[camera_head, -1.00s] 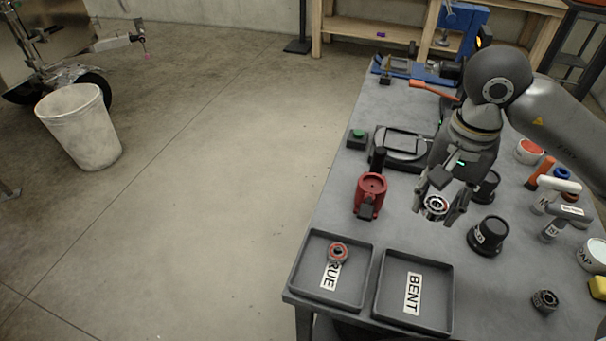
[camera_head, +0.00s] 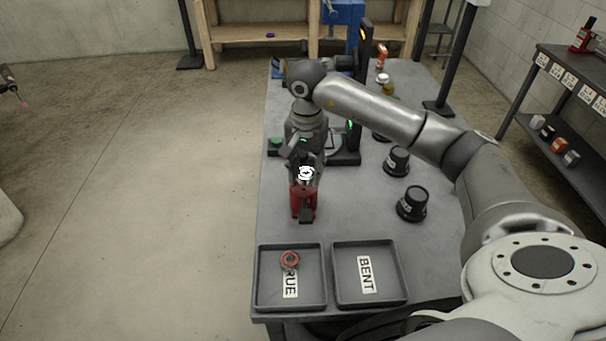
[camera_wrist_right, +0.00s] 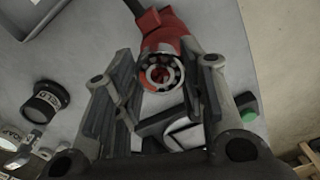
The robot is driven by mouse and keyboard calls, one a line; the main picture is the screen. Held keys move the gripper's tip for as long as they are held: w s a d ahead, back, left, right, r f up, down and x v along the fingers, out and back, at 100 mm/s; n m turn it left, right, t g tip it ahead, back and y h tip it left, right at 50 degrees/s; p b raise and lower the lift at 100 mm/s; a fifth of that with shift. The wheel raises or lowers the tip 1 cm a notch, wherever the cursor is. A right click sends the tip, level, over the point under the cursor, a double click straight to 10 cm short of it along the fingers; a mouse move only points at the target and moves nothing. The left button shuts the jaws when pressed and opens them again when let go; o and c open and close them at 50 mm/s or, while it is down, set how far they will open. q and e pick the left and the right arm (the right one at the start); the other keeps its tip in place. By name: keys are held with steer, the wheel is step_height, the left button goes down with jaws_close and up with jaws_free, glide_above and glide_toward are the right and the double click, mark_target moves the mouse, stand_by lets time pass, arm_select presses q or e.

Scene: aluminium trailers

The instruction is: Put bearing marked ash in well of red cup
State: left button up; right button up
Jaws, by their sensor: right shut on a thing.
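The red cup (camera_head: 304,207) stands on the grey bench, behind the trays; it also shows in the right wrist view (camera_wrist_right: 178,32). My right gripper (camera_head: 306,168) is shut on a ring-shaped bearing (camera_head: 306,174) and holds it at the top of the red cup. In the right wrist view the bearing (camera_wrist_right: 160,71) sits between the fingers, in front of the cup's mouth. The cup's well is mostly hidden, and I cannot tell whether the bearing touches it. I cannot read a mark on the bearing. My left gripper is not in view.
Black knobbed pieces (camera_head: 412,204) (camera_head: 397,161) stand right of the cup. A green button (camera_head: 275,143) is behind it.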

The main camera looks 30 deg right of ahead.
mark_target(303, 191)
steer(key=shift+w+d+f, duration=0.1)
steer(key=shift+w+f, duration=0.55)
steer(key=shift+f, duration=0.05)
step_height(303, 191, down, 3)
steer(key=shift+r+p, duration=0.1)
steer(key=shift+p, duration=0.9)
steer(key=shift+s, duration=0.1)
steer(key=shift+f, duration=0.2)
steer(key=shift+f+b, duration=0.2)
steer(key=shift+b, duration=0.15)
steer(key=shift+s+f+b, duration=0.35)
steer(key=shift+f+b, duration=0.1)
steer(key=shift+b, duration=0.1)
steer(key=o, duration=0.7)
steer(key=shift+a, duration=0.2)
steer(key=shift+o, duration=1.7)
steer(key=shift+w+f, duration=0.2)
steer(key=shift+w, duration=0.05)
